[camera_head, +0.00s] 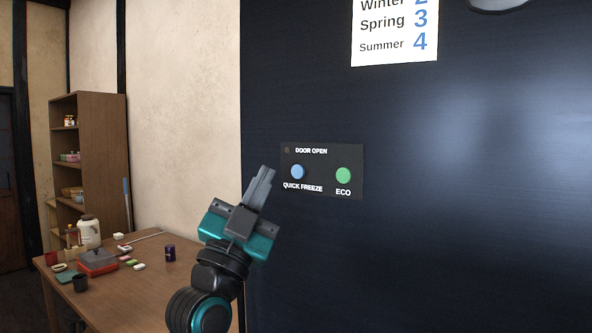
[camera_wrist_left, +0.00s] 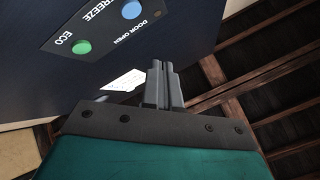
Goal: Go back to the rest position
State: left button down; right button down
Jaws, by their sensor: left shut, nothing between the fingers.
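My left gripper (camera_head: 262,184) is raised in front of the dark fridge door (camera_head: 450,240). Its fingers are together with nothing between them. I cannot tell the exact gap to the panel. My right gripper is not in view.
A paper label (camera_head: 395,35) is on the door above the panel.

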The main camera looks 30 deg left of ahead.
pick_arm(q)
jog(key=shift+s, duration=0.25)
jog(key=shift+w+f, duration=0.1)
jog(key=w+d+f+n+g+h, duration=0.1)
jog(key=w+d+f+g, duration=0.2)
jog(key=f, duration=1.1)
jog(key=d+f+n+g+h, duration=0.1)
jog(key=d+f+g, duration=0.3)
jog(key=f, duration=1)
jog(key=s+d+f+n+g, duration=0.1)
jog(key=s+f+g, duration=0.2)
jog(key=s+f, duration=0.3)
jog(key=s+d+f+g, duration=0.2)
jog(key=s+f, duration=0.3)
jog(key=f, duration=0.7)
jog(key=s+d+f+n+g, duration=0.1)
jog(key=s+f+g, duration=0.3)
jog(key=f, duration=0.5)
jog(key=s+d, duration=0.1)
jog(key=s, duration=0.1)
jog(key=shift+s+d+f+n, duration=0.2)
jog(key=shift+s+f+n, duration=0.1)
jog(key=shift+s, duration=0.05)
